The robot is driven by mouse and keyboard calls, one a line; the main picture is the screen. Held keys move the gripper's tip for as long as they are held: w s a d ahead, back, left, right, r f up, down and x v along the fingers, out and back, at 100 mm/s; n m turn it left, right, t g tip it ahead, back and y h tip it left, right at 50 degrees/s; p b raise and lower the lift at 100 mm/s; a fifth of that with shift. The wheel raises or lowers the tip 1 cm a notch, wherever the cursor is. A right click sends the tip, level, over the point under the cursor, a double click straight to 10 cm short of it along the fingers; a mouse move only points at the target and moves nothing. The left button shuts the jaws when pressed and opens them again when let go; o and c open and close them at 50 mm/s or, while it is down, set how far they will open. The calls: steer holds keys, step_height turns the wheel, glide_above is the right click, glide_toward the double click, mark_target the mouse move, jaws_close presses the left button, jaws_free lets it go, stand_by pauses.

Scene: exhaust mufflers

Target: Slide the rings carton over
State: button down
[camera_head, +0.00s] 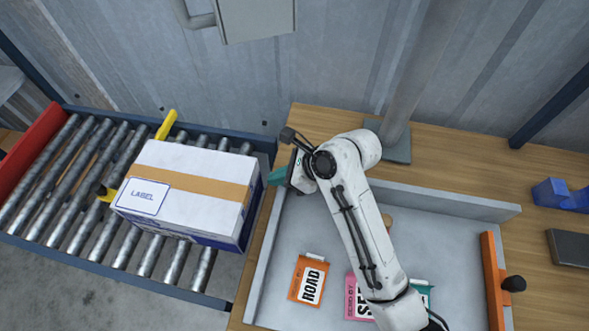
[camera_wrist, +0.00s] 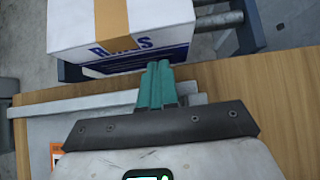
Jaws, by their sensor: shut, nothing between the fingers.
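The rings carton (camera_head: 188,190) is a white box with a tan tape strip, a blue lower band and a label on top. It sits on the roller conveyor, close to the conveyor's right end. In the wrist view the carton (camera_wrist: 67,22) shows partly hidden lettering on its side. My gripper (camera_head: 270,178) has teal fingers and is shut and empty. Its fingertips (camera_wrist: 158,68) point at the carton's near side, at or very close to it. I cannot tell whether they touch.
The roller conveyor (camera_head: 60,170) has free rollers left of the carton, a red end stop (camera_head: 28,148) and a yellow guide (camera_head: 166,125). A grey tray (camera_head: 440,235) on the wooden bench (camera_head: 315,118) holds an orange ROAD packet (camera_head: 309,281) and a pink packet (camera_head: 355,296).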

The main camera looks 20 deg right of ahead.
mark_target(232, 171)
steer(key=shift+w+a+r, duration=0.1)
steer(key=shift+w+a, duration=0.4)
steer(key=shift+a, duration=0.25)
steer(key=shift+w+a+r, duration=0.1)
steer(key=shift+w+a, duration=0.35)
steer(key=shift+a, duration=0.3)
steer(key=w+a+p, duration=0.2)
steer(key=a, duration=0.1)
steer(key=w+a+p, duration=0.1)
steer(key=shift+a+r, duration=0.15)
steer(key=shift+a, duration=0.15)
steer(key=shift+w+a+p, duration=0.3)
steer(key=shift+a+p, duration=0.05)
steer(key=shift+f, duration=0.2)
